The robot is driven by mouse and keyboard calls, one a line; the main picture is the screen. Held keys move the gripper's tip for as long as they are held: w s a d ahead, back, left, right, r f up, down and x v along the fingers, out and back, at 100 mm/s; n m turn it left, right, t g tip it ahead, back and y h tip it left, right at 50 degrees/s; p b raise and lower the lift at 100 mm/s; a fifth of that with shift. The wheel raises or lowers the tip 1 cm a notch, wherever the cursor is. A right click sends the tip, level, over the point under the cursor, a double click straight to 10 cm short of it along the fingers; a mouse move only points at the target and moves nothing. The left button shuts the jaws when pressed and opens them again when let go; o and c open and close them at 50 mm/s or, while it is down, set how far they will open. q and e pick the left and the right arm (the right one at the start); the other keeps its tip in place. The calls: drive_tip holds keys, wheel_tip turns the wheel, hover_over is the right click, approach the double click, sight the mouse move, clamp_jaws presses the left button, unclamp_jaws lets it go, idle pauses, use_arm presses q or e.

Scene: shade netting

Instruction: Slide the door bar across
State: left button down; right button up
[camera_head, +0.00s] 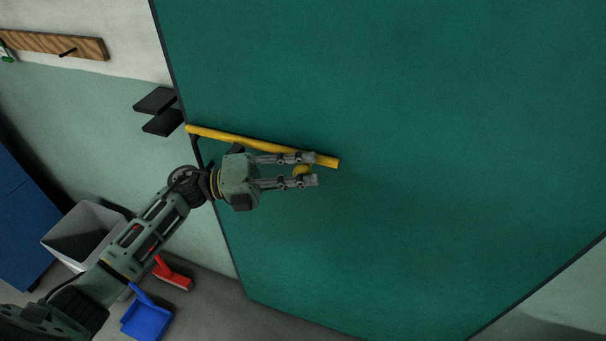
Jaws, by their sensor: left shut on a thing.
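The door (430,130) is a large dark green panel filling the middle and right of the head view. A yellow door bar (240,139) lies across the door's left part, its left end near the door's left edge. A yellow knob (301,170) sits below the bar's right part. My left gripper (301,171) is shut on this knob, one finger above it and one below, the upper finger covering part of the bar. Two black bracket plates (158,112) stick out from the wall just left of the bar's left end. My right gripper does not show.
A wooden rail (50,44) with a dark peg is on the wall at upper left. A grey bin (85,228), a blue cabinet (22,215), a red brush (172,275) and a blue dustpan (146,318) are at lower left. The door's right side is clear.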

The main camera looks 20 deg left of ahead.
use_arm(q)
drive_tip(key=shift+a+f, duration=0.3)
drive_tip(key=shift+f, duration=0.15)
drive_tip(key=a+b, duration=0.5)
drive_tip(key=a, duration=0.2)
drive_tip(key=shift+a, duration=0.3)
drive_tip(key=c, duration=1.7)
unclamp_jaws()
drive_tip(key=shift+w, duration=0.1)
drive_tip(key=shift+o, duration=0.4)
drive_tip(key=shift+w+r, duration=0.1)
drive_tip(key=shift+a+r, duration=0.1)
